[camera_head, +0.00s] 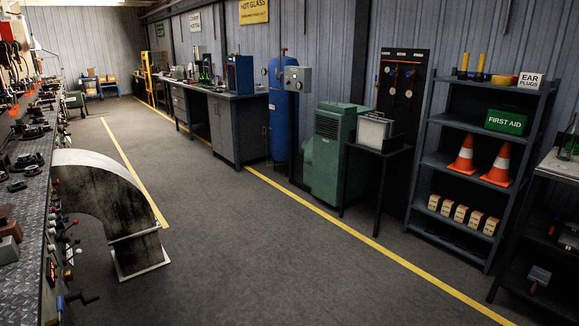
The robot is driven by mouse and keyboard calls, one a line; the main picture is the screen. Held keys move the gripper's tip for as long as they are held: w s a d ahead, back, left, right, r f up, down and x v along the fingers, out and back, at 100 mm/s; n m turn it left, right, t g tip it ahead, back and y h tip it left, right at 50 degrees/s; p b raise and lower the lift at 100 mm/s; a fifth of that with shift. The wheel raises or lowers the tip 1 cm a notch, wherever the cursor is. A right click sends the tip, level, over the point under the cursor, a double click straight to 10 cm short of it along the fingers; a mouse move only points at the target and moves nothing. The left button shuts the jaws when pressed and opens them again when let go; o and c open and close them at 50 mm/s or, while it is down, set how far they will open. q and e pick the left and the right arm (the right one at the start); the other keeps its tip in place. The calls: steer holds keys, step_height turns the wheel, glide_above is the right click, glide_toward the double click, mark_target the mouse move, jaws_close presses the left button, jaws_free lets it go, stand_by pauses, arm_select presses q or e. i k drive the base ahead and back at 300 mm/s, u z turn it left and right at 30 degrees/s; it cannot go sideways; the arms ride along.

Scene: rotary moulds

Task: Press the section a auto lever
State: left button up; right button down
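Along the left edge runs a long machine bench (25,222) with a metal plate top. Several small levers with red and dark knobs (73,224) stick out from its side, low at the left. I cannot read any label, so I cannot tell which one is the section A auto lever. A handle with a blue part (72,298) sits below the levers. Neither of my grippers is in view.
A large curved metal duct (100,195) stands on the floor beside the levers. The grey floor (240,250) between the machine and the yellow line is clear. A green cabinet (328,150) and shelf with cones (480,150) line the right side.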

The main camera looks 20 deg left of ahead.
mark_target(77, 241)
steer(key=u, duration=0.4)
steer(key=i, duration=3)
steer(key=u, duration=1.6)
steer(key=i, duration=1.3)
steer(key=u, duration=1.65)
steer(key=i, duration=0.45)
steer(key=u, duration=0.45)
